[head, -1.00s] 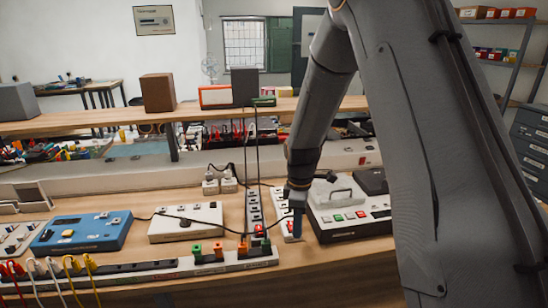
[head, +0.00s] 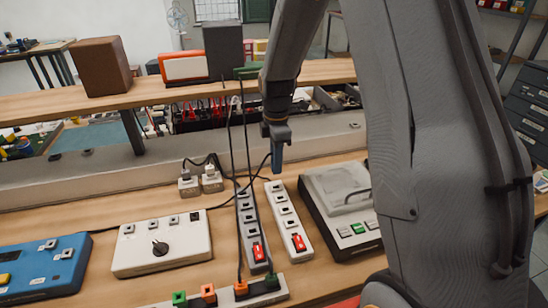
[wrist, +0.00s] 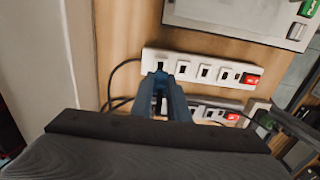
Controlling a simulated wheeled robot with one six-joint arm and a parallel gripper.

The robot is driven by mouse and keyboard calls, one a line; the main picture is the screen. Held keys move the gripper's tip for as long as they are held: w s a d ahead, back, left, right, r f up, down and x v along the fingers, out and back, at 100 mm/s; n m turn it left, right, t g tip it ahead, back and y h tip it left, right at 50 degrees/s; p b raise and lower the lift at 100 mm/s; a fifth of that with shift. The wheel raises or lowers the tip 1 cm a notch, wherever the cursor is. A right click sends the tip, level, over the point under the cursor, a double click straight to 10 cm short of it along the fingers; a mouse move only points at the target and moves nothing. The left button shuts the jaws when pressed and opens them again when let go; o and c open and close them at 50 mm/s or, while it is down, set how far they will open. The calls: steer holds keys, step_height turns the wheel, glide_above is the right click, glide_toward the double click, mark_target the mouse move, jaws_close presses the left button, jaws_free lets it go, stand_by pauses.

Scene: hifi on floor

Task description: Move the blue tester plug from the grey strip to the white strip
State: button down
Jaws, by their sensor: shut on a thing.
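The white strip (head: 290,218) lies on the bench with its red switch at the near end. The grey strip (head: 253,230) lies just left of it, also with a red switch. My gripper (head: 277,141) is over the far end of the white strip, shut on the blue tester plug (head: 277,161), which points down. The plug's lower end appears slightly above the strip. In the wrist view my gripper (wrist: 167,92) covers the left end of the white strip (wrist: 212,70) and part of the grey strip (wrist: 215,106). The jaws hide how the plug sits over the end socket.
A white-topped device (head: 343,205) stands close right of the white strip. A white box with a knob (head: 162,245) and a blue box (head: 45,262) are to the left. Black cables (head: 240,130) hang near the grey strip. White adapters (head: 200,180) stand behind. A raised shelf (head: 185,93) crosses the back.

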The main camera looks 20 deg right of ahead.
steer(key=shift+f+b, duration=1.6)
steer(key=shift+f, duration=0.7)
steer(key=shift+f, duration=0.75)
stand_by(0.6)
steer(key=shift+f+p, duration=0.2)
steer(key=shift+p, duration=0.1)
stand_by(2.4)
steer(key=c, duration=1.6)
jaws_free()
